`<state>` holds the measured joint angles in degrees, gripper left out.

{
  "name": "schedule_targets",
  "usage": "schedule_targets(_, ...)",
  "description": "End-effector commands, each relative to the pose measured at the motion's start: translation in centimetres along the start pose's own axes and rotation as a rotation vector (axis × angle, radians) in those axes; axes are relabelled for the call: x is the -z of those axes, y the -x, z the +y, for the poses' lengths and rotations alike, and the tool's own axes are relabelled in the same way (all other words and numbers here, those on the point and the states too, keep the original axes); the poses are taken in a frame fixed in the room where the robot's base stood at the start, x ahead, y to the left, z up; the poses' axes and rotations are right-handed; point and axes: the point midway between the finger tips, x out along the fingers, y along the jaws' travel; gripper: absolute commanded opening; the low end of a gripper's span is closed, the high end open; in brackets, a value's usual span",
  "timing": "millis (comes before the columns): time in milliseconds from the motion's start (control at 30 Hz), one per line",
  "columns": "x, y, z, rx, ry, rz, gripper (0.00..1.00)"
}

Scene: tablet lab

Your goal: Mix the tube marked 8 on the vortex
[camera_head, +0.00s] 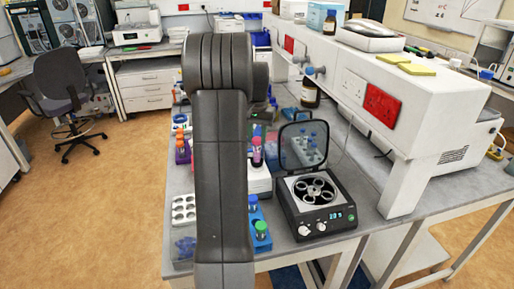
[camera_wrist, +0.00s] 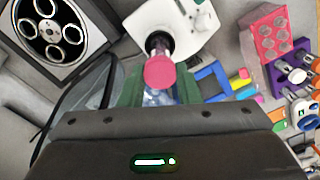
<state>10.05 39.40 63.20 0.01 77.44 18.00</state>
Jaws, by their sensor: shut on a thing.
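My gripper (camera_wrist: 160,88) has green fingers shut on a tube with a pink-red cap (camera_wrist: 160,72). The pink-capped tube also shows in the head view (camera_head: 257,142), upright beside my arm. The white vortex mixer (camera_wrist: 192,30) has a dark round cup (camera_wrist: 158,42) that lines up with the tube's lower end. I cannot tell whether the tube touches the cup or hangs just above it. The mixer's white body (camera_head: 260,182) is partly hidden behind my arm in the head view. No number 8 is readable on the tube.
A centrifuge (camera_head: 325,214) with its lid (camera_head: 303,145) raised stands right of the mixer. A blue rack (camera_head: 261,241) holds tubes with green and blue caps in front. A white holed rack (camera_head: 184,208) and more tube racks lie left. A white shelf unit (camera_head: 410,160) bounds the right.

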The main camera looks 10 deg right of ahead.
Motion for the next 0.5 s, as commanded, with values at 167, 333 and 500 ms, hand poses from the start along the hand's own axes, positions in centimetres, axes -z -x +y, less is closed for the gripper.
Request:
schedule_targets(167,0.0,1.6,0.0,0.0,0.0,0.001,0.13)
schedule_targets(333,0.0,2.6,0.0,0.001,0.0,0.002,0.13)
schedule_targets(500,0.0,3.6,0.0,0.0,0.0,0.001,0.13)
